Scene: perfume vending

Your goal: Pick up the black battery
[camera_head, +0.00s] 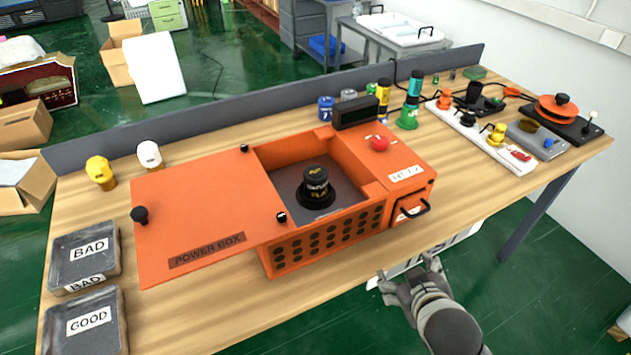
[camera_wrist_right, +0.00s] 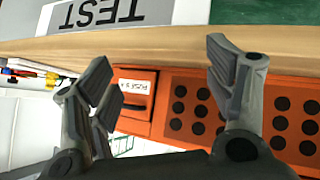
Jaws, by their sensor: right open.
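The black battery (camera_head: 316,184) stands upright inside the open compartment of the orange power box (camera_head: 200,215), in the head view. It has pale lettering on its side, and its lower end sits in a dark round seat. My right gripper (camera_head: 408,275) is at the table's front edge, in front of and to the right of the box, apart from the battery. It is open and empty. In the right wrist view its fingers (camera_wrist_right: 160,85) are spread, with the box front behind them; the battery is not visible there. My left gripper is in neither view.
Grey trays marked BAD (camera_head: 85,250) and GOOD (camera_head: 88,320) stand at the left. Yellow (camera_head: 100,172) and white (camera_head: 149,155) items stand behind the box's left side. A white power strip (camera_head: 480,138) and other devices occupy the right. A TEST plate (camera_wrist_right: 105,14) shows in the wrist view.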

